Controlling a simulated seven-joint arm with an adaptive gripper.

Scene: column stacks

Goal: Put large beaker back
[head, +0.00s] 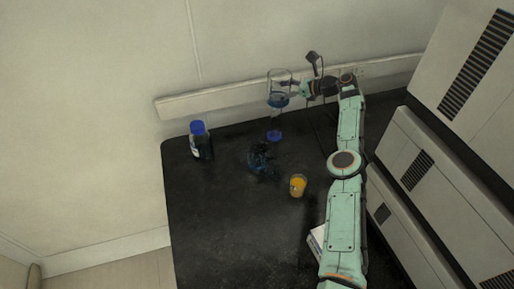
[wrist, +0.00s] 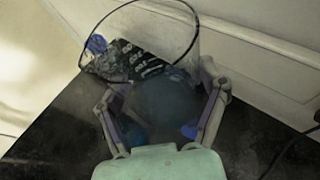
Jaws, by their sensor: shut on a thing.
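The large beaker (head: 279,77) is clear glass with blue at its bottom. My gripper (head: 291,90) is shut on its side from the right and holds it about upright, apparently above the back of the black table (head: 230,225). In the wrist view the beaker's round rim and clear wall (wrist: 185,35) rise between and beyond the two fingers of my gripper (wrist: 162,98). Its lower part is blurred there and partly hidden by my gripper.
A clear item with a blue base (head: 274,135) stands below the beaker in the picture. Dark blue glassware (head: 260,158), a blue-capped bottle (head: 202,145) and a small orange-filled beaker (head: 298,187) stand around. A white box (head: 317,241) lies near my arm. The front left is clear.

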